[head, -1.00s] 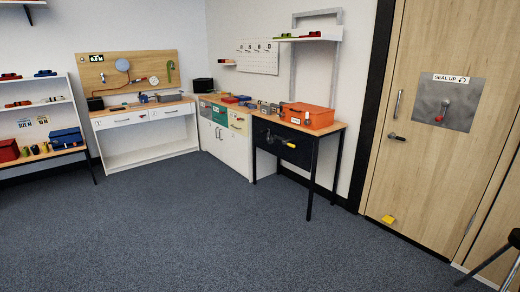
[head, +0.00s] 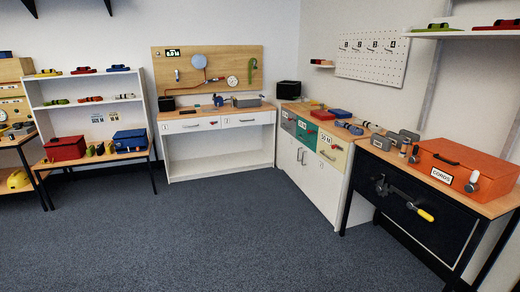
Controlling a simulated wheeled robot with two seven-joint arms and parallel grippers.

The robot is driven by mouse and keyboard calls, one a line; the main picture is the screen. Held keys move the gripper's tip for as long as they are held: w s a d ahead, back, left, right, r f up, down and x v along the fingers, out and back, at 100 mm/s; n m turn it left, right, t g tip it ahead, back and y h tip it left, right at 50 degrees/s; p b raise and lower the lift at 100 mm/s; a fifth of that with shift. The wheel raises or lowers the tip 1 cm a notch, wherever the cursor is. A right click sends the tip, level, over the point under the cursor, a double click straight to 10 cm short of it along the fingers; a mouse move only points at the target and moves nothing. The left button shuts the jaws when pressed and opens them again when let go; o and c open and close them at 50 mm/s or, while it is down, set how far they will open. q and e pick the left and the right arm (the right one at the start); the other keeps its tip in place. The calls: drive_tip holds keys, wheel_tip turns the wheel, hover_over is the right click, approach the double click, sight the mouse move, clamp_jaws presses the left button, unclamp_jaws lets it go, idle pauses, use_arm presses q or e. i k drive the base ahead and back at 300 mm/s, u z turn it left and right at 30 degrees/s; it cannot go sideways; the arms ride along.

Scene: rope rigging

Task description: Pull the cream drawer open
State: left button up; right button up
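The cream drawer (head: 331,150) is the rightmost of three coloured drawer fronts under the wooden top of the corner cabinet, right of centre in the head view. It appears shut, its front in line with its neighbours. It bears a white label with dark lettering and a small red and dark part on its front. Neither of my grippers shows in the view.
A green drawer (head: 306,134) and a grey drawer (head: 288,121) sit left of it, above white cabinet doors (head: 308,180). A black-fronted bench (head: 408,208) with an orange case (head: 465,168) stands right. The carpet (head: 230,235) ahead is clear.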

sight(337, 158)
drive_tip(key=z, duration=0.15)
drive_tip(key=i, duration=2.35)
drive_tip(key=z, duration=1.2)
drive_tip(key=i, duration=1.55)
drive_tip(key=z, duration=0.6)
